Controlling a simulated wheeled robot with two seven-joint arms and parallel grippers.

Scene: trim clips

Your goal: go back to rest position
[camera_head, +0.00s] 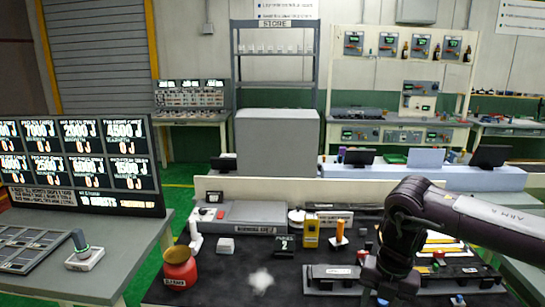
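My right arm comes in from the right, dark and bent downward. Its gripper (388,285) is low over the right part of the dark work table (225,292), close to a long black trim piece (335,272). Its fingers are too dark and small to tell whether they are open or shut. Another long black trim piece (465,275) with small coloured clips lies to the right, partly behind the arm. My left arm and gripper are not in view.
A red jar (180,270) stands at the table's left front. A white block (226,245), a yellow device (311,233) and an orange-handled tool (340,232) stand farther back. A side table with a display (82,165) is at left. The front middle looks mostly clear.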

